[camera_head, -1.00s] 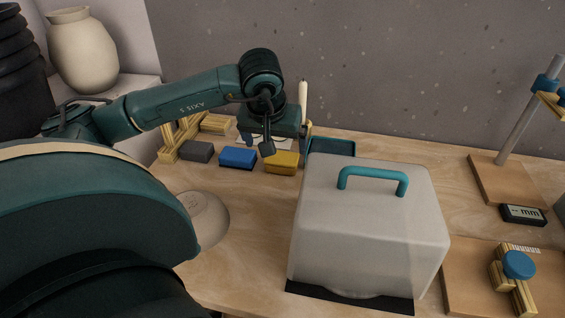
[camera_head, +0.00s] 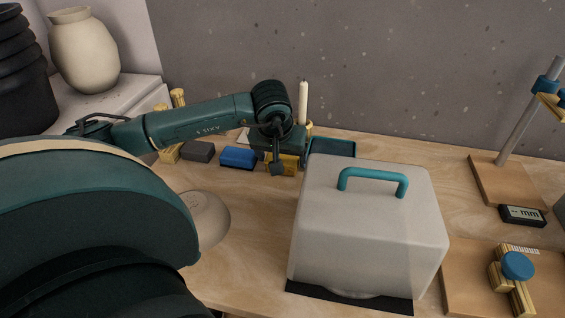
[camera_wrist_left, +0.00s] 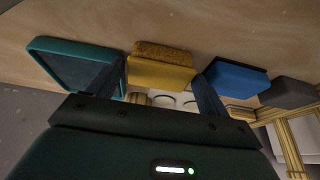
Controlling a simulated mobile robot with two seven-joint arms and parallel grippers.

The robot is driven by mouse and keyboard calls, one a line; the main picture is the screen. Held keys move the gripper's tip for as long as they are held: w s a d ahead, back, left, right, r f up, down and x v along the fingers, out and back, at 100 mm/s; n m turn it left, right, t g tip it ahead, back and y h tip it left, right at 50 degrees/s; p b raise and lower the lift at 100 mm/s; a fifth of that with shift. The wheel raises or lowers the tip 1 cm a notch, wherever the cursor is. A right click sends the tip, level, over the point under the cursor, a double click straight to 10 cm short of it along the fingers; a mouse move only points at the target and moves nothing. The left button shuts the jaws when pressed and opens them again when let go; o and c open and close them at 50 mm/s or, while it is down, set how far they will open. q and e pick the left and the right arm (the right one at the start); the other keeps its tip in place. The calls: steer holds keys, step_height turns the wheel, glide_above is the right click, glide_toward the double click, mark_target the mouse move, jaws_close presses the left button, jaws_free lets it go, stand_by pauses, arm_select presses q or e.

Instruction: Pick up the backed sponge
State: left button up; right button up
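The backed sponge, a yellow block with a rough brownish layer, lies on the wooden table behind the cover in the head view (camera_head: 287,168), partly hidden by my left gripper. It shows more clearly in the left wrist view (camera_wrist_left: 160,68). My left gripper (camera_head: 281,166) is low over it. In the left wrist view the gripper (camera_wrist_left: 163,76) is open, with one finger on either side of the yellow block. Gaps seem to remain at the fingers; contact is not clear. My right gripper is not in view.
A blue block (camera_head: 238,158) and a grey block (camera_head: 198,151) sit left of the sponge. A teal tray (camera_head: 333,147) is close on its right. A translucent cover with a teal handle (camera_head: 373,181) stands in front. A pale round dish (camera_head: 208,219) lies left.

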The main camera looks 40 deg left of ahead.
arm_select(q)
steer(key=c, duration=0.7)
steer(key=shift+o, duration=0.2)
step_height(320, 180, up, 10)
steer(key=o, duration=0.4)
steer(key=shift+c, duration=1.6)
